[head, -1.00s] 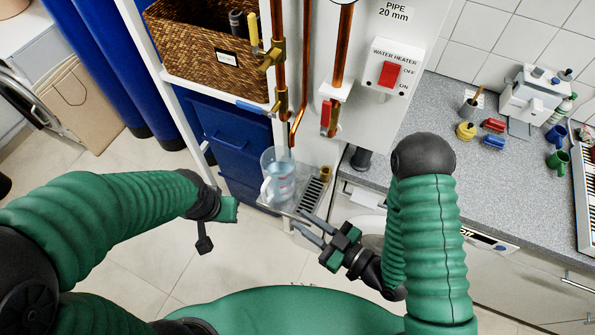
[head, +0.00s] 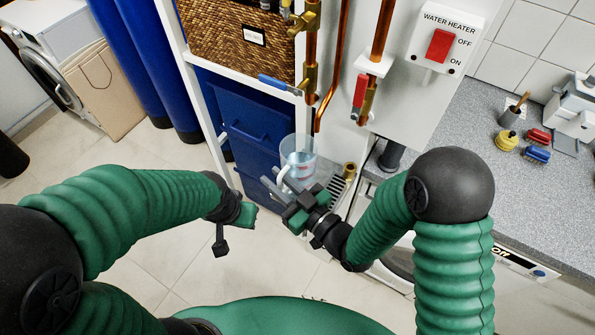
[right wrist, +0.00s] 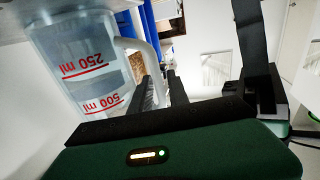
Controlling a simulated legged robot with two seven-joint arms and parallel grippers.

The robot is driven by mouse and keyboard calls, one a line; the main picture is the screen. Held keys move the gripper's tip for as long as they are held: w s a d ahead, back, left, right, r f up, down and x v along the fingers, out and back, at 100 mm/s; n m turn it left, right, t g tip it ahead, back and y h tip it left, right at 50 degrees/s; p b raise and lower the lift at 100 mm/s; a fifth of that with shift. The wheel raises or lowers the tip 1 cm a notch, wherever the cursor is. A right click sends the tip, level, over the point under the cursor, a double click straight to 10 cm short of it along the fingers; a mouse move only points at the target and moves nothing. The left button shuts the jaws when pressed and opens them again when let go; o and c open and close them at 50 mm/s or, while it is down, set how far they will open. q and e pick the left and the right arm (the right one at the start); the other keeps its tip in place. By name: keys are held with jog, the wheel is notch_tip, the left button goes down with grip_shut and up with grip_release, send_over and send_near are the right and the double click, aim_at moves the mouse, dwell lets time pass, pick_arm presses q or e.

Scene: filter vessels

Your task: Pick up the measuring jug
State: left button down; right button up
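The clear measuring jug (head: 299,154) stands upright on a drip tray (head: 338,192) below the copper pipes. In the right wrist view the jug (right wrist: 82,65) fills the upper left, with red 250 ml and 500 ml marks and a pale handle (right wrist: 147,52) on its right side. My right gripper (head: 274,180) is open at the jug's near side, its two fingers apart. In the right wrist view the handle's lower part lies close to and seemingly between the fingers (right wrist: 161,92); contact is unclear.
Blue drawers (head: 240,130) and a wicker basket (head: 235,38) stand in the white shelf left of the jug. A brass valve with a blue lever (head: 280,84) hangs above it. The grey counter (head: 470,130) is at right. Floor before the shelf is free.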

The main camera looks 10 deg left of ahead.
jog(key=shift+x, duration=0.95)
grip_shut()
dwell(0.6)
